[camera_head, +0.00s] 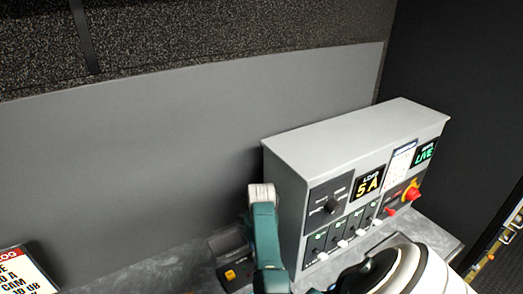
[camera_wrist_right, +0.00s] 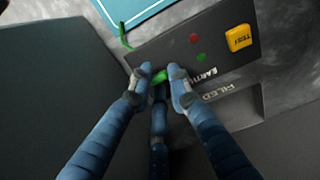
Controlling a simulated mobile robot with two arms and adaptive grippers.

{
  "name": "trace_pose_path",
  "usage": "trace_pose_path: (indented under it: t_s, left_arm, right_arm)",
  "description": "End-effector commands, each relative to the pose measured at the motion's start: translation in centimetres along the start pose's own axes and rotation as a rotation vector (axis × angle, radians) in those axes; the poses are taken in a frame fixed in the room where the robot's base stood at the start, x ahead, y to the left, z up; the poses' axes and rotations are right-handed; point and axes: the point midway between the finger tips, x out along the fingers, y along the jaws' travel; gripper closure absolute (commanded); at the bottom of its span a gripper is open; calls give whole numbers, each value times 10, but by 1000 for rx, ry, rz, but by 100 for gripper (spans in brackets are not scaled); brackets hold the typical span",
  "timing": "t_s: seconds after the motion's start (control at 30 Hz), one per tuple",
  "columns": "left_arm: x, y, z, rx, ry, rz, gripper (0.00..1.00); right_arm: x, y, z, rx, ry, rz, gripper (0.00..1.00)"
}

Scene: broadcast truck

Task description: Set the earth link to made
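The earth link unit (camera_head: 230,262) is a dark box with a yellow button on the desk, left of the console. In the right wrist view its dark panel (camera_wrist_right: 215,60) carries upside-down lettering, a red dot, a green dot and the yellow TEST button (camera_wrist_right: 238,38). A small green piece (camera_wrist_right: 160,77), seemingly the link's handle, shows between the fingertips of my right gripper (camera_wrist_right: 160,74). The tips stand on both sides of it, close to the panel. I cannot tell if they touch it. My left gripper is not in view.
A grey console (camera_head: 345,150) stands close on the right of the unit, with a dial, lit displays, several white switches and a red button (camera_head: 412,193). A sign (camera_head: 22,274) stands at the far left. The desk between is clear.

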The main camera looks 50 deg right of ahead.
Motion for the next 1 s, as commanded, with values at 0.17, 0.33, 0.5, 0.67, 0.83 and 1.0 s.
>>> trace_pose_path:
  t_s: [0.17,0.33,0.5,0.67,0.83,1.0]
  left_arm:
    - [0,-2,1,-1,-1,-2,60]
    - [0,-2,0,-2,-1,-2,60]
    - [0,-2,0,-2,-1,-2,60]
    - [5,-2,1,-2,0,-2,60]
    - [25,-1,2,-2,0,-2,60]
    - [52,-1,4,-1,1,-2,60]
  right_arm:
    - [1,0,2,1,-7,0,100]
    - [1,0,0,-1,-30,-1,100]
    - [0,0,-5,-2,-101,-2,100]
    - [1,0,-11,-1,-208,-1,100]
    - [6,0,-17,-1,-327,-2,100]
    - [9,0,-22,-1,-417,-1,100]
